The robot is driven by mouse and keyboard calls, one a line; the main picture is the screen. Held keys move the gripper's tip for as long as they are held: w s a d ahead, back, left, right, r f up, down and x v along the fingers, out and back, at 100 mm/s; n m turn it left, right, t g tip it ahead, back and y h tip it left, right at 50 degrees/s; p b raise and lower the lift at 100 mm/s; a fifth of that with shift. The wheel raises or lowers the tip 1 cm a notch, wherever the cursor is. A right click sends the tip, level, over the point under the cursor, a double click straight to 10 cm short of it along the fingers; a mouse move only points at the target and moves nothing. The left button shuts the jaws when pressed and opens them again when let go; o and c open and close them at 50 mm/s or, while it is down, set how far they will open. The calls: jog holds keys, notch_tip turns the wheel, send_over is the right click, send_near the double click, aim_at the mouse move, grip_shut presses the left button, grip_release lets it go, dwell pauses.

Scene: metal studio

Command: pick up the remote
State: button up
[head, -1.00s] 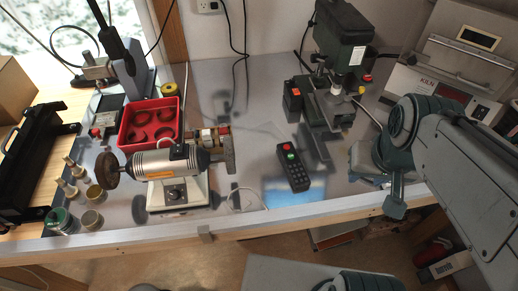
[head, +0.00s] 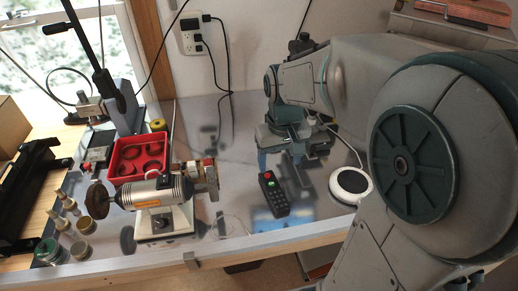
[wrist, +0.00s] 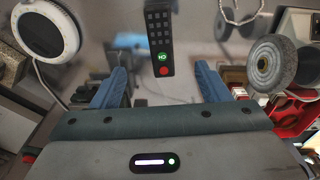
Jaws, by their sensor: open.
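The remote (head: 273,195) is a slim black handset with dark keys, a red button and a green button. It lies on the metal tabletop right of the grinder in the head view. In the wrist view the remote (wrist: 159,40) stands upright in the picture, its red-button end nearest me, in line with the gap between my blue fingers. My gripper (head: 280,160) is open and empty, just behind the remote's red-button end in the head view. It also shows open in the wrist view (wrist: 160,72). No finger visibly touches the remote.
A bench grinder (head: 152,193) and a red tray (head: 137,158) stand left of the remote. A round white device (head: 350,183) with a cable lies to its right. My arm hides much of the back right. The tabletop in front of the remote is clear.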

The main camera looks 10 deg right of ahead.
jog(key=w+f, duration=0.1)
jog(key=w, duration=0.2)
send_over(274, 191)
jog(key=shift+g, duration=0.3)
jog(key=f, duration=0.8)
jog(key=shift+w+d+f+p, duration=0.1)
jog(key=shift+w+f+p, duration=0.15)
jog(key=shift+p, duration=0.15)
jog(key=shift+s+f+p, duration=0.2)
jog(key=shift+f+p, duration=0.35)
jog(key=shift+f, duration=2.15)
jog(key=c, duration=1.1)
